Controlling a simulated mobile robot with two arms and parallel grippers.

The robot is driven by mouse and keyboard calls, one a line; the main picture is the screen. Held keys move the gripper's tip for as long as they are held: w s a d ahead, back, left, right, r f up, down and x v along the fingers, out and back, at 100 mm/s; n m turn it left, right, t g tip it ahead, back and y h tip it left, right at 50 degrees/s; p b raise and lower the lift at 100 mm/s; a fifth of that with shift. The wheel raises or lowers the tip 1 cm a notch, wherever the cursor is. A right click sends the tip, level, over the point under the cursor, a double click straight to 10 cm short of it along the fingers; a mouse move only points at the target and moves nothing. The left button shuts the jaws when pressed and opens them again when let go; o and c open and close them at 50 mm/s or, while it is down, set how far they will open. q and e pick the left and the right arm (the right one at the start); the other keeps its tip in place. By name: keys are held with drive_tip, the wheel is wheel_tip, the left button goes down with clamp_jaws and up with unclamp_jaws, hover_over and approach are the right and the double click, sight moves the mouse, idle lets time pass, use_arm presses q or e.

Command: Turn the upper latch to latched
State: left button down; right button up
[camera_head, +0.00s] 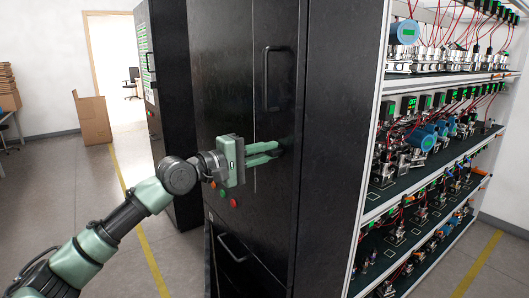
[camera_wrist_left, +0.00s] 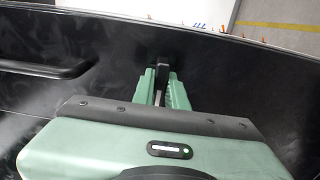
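The upper latch (camera_wrist_left: 162,73) is a small dark handle on the face of the tall black cabinet (camera_head: 268,200). In the left wrist view it lies between the green fingers of my left gripper (camera_wrist_left: 161,88), which are close together on both sides of it with no clear gap. In the head view my left gripper (camera_head: 280,150) reaches in from the left with its fingertips at the cabinet face; the latch is mostly hidden there. The latch's exact turn is hard to read. My right gripper is not in view.
A fixed bar handle (camera_head: 266,78) is above the gripper, and it also shows in the left wrist view (camera_wrist_left: 45,68). A lower handle (camera_head: 233,248) and coloured buttons (camera_head: 222,193) are below. An open rack (camera_head: 362,215) of wired transmitters stands at the right. A cardboard box (camera_head: 93,120) is at the far left.

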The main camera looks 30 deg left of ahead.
use_arm(q)
drive_tip(key=shift+f, duration=0.1)
idle(0.3)
drive_tip(key=shift+m+b, duration=0.55)
drive_tip(key=shift+m, duration=1.25)
drive_tip(key=shift+m+b, duration=0.6)
drive_tip(key=shift+m, duration=1.1)
